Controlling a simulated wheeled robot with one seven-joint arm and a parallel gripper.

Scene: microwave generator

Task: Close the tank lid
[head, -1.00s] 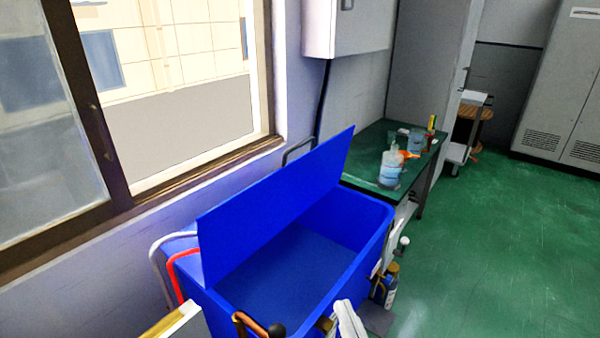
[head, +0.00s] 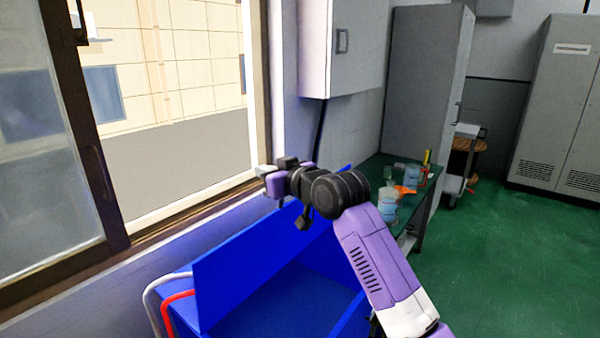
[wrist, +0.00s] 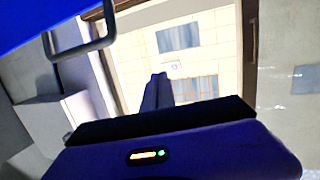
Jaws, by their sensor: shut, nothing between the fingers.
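The blue tank (head: 318,300) stands below the window, with its blue lid (head: 235,270) raised and tilted up at the window side. My arm reaches over the tank from the lower right, and my gripper (head: 264,172) is above the lid's upper edge, in front of the window. It is shut and empty, and its fingers also show together in the wrist view (wrist: 157,90). A blue surface, which looks like the lid (wrist: 50,15), fills the top left of the wrist view. My arm hides part of the lid and the tank's right side.
A green table (head: 385,165) with a blue-tinted beaker (head: 388,203) and other lab items stands behind the tank. A grey wall cabinet (head: 345,45) hangs above. Red and white hoses (head: 150,300) run at the tank's left. Green floor (head: 490,260) is clear at right.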

